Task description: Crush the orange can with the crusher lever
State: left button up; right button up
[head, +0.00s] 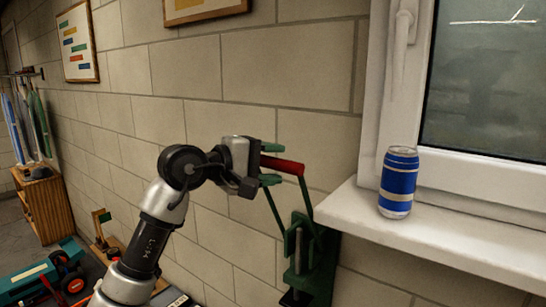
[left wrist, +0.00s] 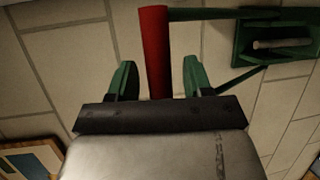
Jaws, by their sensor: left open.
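The can crusher (head: 322,262) is a green frame on the wall below the sill. Its lever has two thin green arms and a red handle (head: 286,166). My left gripper (head: 271,163) is open, with its green fingers on either side of the red handle. In the left wrist view the handle (left wrist: 153,45) runs between the two spread fingers (left wrist: 159,76), with gaps visible beside it. The crusher body (left wrist: 280,42) shows there at top right. No orange can is visible in either view. My right gripper is not in view.
A blue and silver can (head: 398,183) stands upright on the white windowsill (head: 440,236), right of the crusher. A brick wall (head: 270,60) is close behind my arm. At lower left are a wooden cabinet (head: 43,206) and a teal toy-like vehicle (head: 40,278).

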pick_arm(q)
jog(key=shift+w+d, duration=0.1)
jog(key=shift+d, duration=0.1)
grip_shut()
jog(key=shift+a+f, duration=0.1)
jog(key=shift+f, duration=0.05)
